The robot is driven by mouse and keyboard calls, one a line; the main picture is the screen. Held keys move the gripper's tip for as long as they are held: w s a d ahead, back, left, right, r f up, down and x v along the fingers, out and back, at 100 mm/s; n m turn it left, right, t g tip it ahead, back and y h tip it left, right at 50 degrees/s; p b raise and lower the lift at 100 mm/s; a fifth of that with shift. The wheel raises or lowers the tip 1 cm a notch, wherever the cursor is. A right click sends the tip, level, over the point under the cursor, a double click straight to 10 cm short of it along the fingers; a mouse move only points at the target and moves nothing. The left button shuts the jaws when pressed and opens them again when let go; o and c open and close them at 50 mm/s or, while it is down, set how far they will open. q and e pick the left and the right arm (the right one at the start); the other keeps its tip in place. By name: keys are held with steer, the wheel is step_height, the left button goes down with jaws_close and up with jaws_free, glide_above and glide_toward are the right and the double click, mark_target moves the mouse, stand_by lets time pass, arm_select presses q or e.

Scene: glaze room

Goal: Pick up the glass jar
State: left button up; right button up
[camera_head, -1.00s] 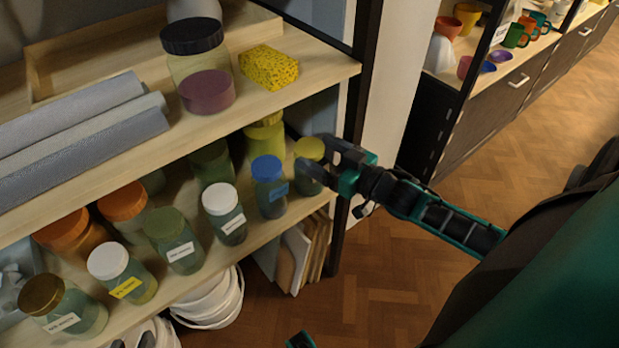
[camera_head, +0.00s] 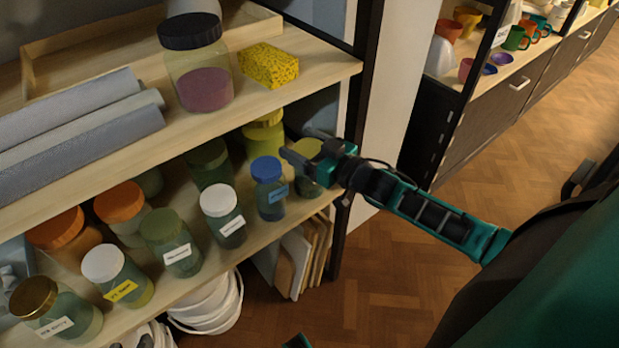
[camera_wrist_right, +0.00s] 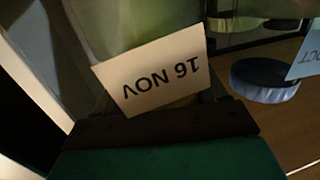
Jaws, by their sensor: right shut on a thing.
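A greenish glass jar (camera_head: 309,183) with a yellow lid stands upright at the right front end of the lower shelf in the head view. My right gripper (camera_head: 305,150) comes in from the right and is shut on this jar near its top. Its fingers hide part of the lid. In the right wrist view the jar (camera_wrist_right: 150,28) fills the space just ahead of the gripper, with a white label reading 16 NOV upside down. I cannot see any gap under the jar.
A blue-lidded jar (camera_head: 269,190) stands close to the left, and a white-lidded jar (camera_head: 222,215) beyond it. A yellow-lidded jar (camera_head: 264,135) stands behind. The upper shelf (camera_head: 300,85) overhangs them, and a dark post (camera_head: 358,110) stands to the right.

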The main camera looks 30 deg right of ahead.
jaws_close()
steer(key=shift+r, duration=0.15)
stand_by(0.4)
